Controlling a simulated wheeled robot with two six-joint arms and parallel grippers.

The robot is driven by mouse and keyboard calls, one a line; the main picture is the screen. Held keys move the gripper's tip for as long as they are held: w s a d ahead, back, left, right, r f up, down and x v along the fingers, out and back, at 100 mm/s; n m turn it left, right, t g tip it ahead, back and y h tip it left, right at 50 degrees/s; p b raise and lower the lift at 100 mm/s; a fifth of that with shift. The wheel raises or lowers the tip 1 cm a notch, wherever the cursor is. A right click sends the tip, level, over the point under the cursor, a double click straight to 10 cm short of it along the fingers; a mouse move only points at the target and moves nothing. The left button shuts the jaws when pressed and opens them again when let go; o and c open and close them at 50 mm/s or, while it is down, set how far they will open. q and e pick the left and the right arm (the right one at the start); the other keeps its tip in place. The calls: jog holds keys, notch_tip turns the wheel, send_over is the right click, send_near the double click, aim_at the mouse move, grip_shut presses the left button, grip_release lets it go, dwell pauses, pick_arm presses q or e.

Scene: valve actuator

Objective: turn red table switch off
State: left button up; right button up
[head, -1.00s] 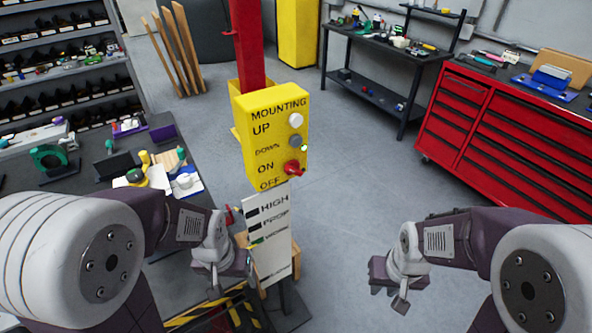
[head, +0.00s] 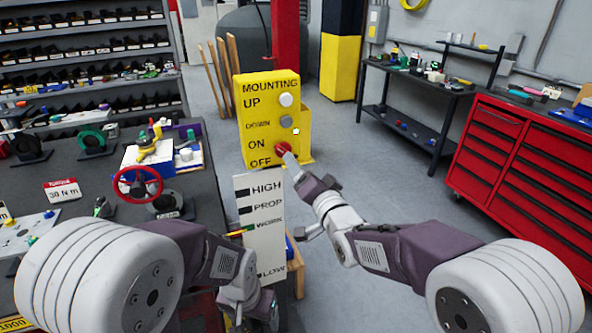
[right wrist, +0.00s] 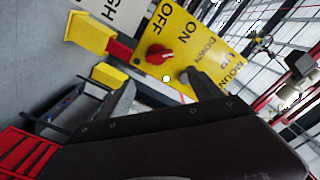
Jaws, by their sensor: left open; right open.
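The red switch (head: 282,148) is a knob on the yellow control box (head: 250,128), beside the words ON and OFF. It also shows in the right wrist view (right wrist: 158,54), clear of the gripper there; its exact setting is hard to tell. My right gripper (head: 301,188) is open, with a grey finger reaching up to the switch in the head view. I cannot tell whether it touches. In the right wrist view a dark finger (right wrist: 205,84) lies over the box face beside the switch. My left gripper (head: 262,308) is open, low by the table, partly hidden by its arm.
A white button (head: 286,99) and a grey button (head: 287,122) sit above the switch. A white level sign (head: 260,215) stands below the box. A dark worktable with a red valve wheel (head: 136,187) is at left. A red tool cabinet (head: 520,165) stands at right.

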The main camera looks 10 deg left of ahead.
aim_at(285, 148)
jog(key=p+x, duration=0.3)
jog(key=x, duration=0.6)
jog(key=shift+a+f, duration=0.15)
jog(key=shift+a, duration=0.15)
jog(key=shift+c, duration=0.3)
